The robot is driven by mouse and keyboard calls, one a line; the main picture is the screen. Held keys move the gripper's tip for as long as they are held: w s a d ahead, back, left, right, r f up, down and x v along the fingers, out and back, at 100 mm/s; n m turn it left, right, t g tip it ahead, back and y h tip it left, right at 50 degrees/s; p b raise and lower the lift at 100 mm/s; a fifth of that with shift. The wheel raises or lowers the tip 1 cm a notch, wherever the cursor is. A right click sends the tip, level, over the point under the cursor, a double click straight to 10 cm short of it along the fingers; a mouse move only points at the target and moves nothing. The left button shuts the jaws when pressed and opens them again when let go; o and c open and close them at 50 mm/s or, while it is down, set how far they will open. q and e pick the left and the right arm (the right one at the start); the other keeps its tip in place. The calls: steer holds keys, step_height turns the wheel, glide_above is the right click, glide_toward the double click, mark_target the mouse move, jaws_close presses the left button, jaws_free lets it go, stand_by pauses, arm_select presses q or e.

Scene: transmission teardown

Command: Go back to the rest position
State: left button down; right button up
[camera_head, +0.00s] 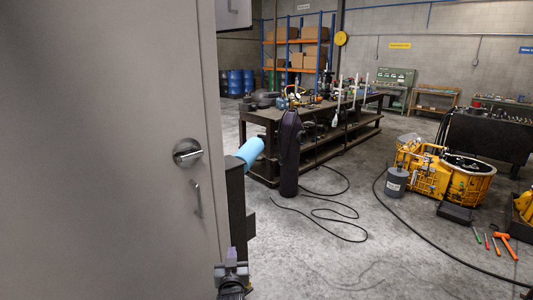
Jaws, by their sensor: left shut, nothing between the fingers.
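My left gripper (231,257) shows at the bottom edge of the head view, left of centre, small and pointing up. Its fingers are together with nothing seen between them. It is in front of the grey concrete floor, close to the lower right edge of a large grey door-like panel (95,130). Whether it touches the panel cannot be told. Most of the left arm is out of the picture. My right gripper is not in view.
The grey panel, with a round lock and a handle, fills the left side. A dark workbench (325,158) with parts stands mid-room. A yellow transmission housing (425,178) is at right. Black cables (340,222) and coloured tools (500,240) lie on the floor. The lower middle floor is mostly clear.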

arm_select(q)
steer(key=s+a+f+g, duration=0.2)
steer(key=s+a+f, duration=0.2)
steer(key=s+f, duration=0.65)
steer(key=s+a+f+g, duration=0.2)
steer(key=s+a+f, duration=0.2)
steer(key=s+f, duration=0.7)
steer(key=s+a+f+m+g+h, duration=0.1)
steer(key=s+a+f+g, duration=0.15)
steer(key=s, duration=0.75)
steer(key=s+a+f+m+g+h, duration=0.1)
steer(key=s+g, duration=0.2)
steer(key=s, duration=0.7)
steer(key=s+d+r+m+g, duration=0.15)
steer(key=s+r+g, duration=0.25)
steer(key=s+r, duration=0.55)
step_height(320, 180, up, 29)
steer(key=p, duration=2.9)
steer(key=shift+w+r+h, duration=0.15)
steer(key=shift+w+h, duration=0.1)
steer(key=shift+h, duration=0.05)
